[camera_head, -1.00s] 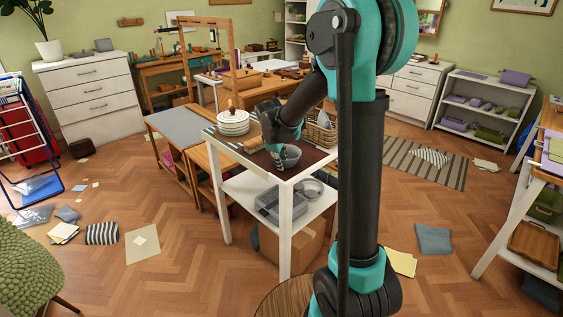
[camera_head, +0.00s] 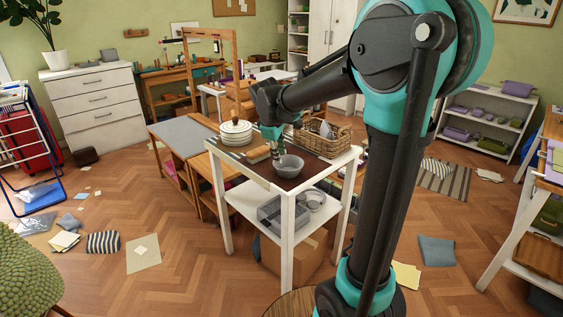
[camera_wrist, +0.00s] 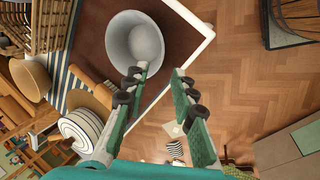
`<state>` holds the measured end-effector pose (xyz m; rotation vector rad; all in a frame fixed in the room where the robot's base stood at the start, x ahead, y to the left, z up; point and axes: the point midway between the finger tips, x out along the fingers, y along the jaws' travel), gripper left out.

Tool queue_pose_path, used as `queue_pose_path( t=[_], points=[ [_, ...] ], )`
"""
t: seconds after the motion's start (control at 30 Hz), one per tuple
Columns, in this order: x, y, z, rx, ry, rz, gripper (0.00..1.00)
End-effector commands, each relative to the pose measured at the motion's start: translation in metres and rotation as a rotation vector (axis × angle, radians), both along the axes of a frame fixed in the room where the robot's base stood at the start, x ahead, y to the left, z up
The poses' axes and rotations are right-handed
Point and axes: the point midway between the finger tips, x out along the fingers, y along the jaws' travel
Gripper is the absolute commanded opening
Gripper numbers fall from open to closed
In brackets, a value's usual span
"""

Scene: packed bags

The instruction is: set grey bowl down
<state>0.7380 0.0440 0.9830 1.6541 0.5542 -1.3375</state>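The grey bowl (camera_head: 289,167) sits upright on the brown top of the white cart (camera_head: 316,171), near its front corner. It looks empty in the wrist view (camera_wrist: 134,40). My gripper (camera_head: 275,153) points down just left of the bowl in the head view.
The cart's lower shelf holds a grey bin (camera_head: 283,213).

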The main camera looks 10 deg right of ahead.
Motion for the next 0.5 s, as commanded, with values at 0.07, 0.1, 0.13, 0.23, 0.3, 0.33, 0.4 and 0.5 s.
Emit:
queue_pose_path(
  t=[0.07, 0.1, 0.13, 0.23, 0.3, 0.33, 0.4, 0.5],
  points=[
    [-0.002, 0.002, 0.007, 0.0, 0.0, 0.001, 0.26],
    [-0.004, 0.002, 0.008, 0.001, 0.0, -0.002, 0.26],
    [-0.006, 0.001, 0.009, 0.004, -0.001, -0.007, 0.26],
    [-0.021, -0.01, 0.0, 0.039, -0.012, -0.068, 0.26],
    [-0.045, -0.025, -0.016, 0.089, -0.026, -0.157, 0.26],
    [-0.057, -0.032, -0.025, 0.116, -0.035, -0.205, 0.26],
    [-0.091, -0.049, -0.049, 0.189, -0.057, -0.336, 0.26],
    [-0.143, -0.068, -0.083, 0.297, -0.087, -0.528, 0.26]
  ],
)
